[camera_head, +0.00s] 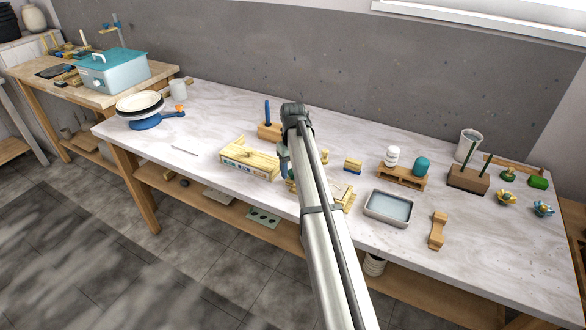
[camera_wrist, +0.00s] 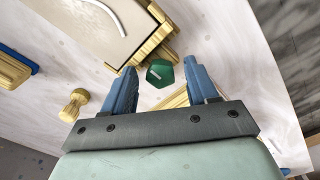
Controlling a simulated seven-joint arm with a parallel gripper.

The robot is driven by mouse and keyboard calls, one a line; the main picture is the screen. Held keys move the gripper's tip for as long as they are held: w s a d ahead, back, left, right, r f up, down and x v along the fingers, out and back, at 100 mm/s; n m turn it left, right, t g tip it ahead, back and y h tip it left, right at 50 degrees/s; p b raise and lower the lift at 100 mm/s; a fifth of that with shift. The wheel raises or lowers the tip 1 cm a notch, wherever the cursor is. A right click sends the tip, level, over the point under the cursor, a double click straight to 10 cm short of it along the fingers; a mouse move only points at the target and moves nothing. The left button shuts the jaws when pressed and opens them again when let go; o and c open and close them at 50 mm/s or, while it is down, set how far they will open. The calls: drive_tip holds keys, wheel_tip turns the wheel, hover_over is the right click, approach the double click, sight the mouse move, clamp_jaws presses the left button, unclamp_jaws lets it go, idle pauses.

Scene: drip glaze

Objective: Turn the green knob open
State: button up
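The green knob (camera_wrist: 159,73) shows in the wrist view as a dark green, angular cap with a pale bar on its face. It sits beside a yellow wooden frame with a cream panel (camera_wrist: 85,28). My gripper (camera_wrist: 160,65) is open, its two blue fingers apart, with the knob between and slightly beyond the fingertips in the picture. I cannot tell whether either finger touches it. In the head view my gripper (camera_head: 285,165) is low over the bench, and my arm hides the knob.
A wooden box (camera_head: 249,158) stands left of my gripper on the pale bench. A wooden block with a blue rod (camera_head: 267,111) is behind. A yellow peg (camera_wrist: 74,105) stands nearby. Right of my arm are a metal tray (camera_head: 388,209) and a rack with two jars (camera_head: 402,176).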

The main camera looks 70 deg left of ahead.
wheel_tip(320, 180, up, 14)
idle(0.8)
drive_tip(key=shift+f, duration=0.1)
idle(0.4)
